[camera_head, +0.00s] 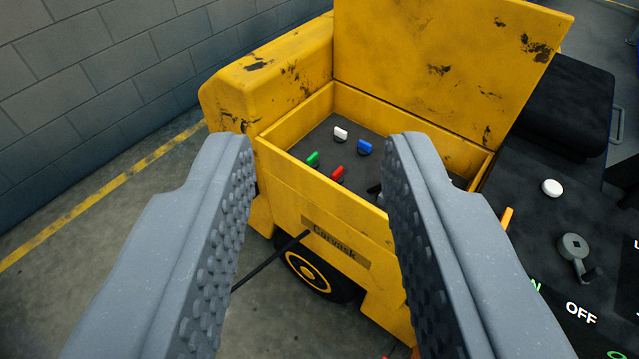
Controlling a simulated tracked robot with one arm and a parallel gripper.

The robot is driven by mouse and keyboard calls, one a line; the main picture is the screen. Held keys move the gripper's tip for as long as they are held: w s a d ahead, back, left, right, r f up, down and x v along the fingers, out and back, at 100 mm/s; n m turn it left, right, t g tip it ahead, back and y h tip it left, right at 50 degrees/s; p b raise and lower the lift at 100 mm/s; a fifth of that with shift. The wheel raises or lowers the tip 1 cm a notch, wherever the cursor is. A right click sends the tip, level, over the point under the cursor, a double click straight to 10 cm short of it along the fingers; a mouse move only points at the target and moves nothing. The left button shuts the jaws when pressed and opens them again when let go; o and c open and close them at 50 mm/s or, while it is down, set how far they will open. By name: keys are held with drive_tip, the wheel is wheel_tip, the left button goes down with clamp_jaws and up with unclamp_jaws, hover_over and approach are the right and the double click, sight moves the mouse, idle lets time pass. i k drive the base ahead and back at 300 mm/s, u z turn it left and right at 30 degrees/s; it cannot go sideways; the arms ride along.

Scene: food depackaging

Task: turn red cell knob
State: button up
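The red knob (338,173) sits on the dark panel (318,140) inside an open yellow box. A green knob (313,158) is just left of it, a white knob (341,132) is behind it, and a blue knob (364,147) is behind and to its right. My gripper (318,150) is open and empty, with its two grey studded fingers in the foreground. The red knob shows in the gap between the fingers, farther off and apart from them. The right finger hides part of the panel, where a dark piece partly shows.
The box's yellow lid (450,60) stands raised at the back. The box's front wall (330,200) rises between my gripper and the knobs. A dark surface at right carries a white button (552,188) and a grey key-like switch (574,247). A block wall (90,80) stands at left.

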sight(337, 177)
drive_tip(key=z, duration=0.2)
drive_tip(key=i, duration=0.85)
drive_tip(key=u, duration=0.15)
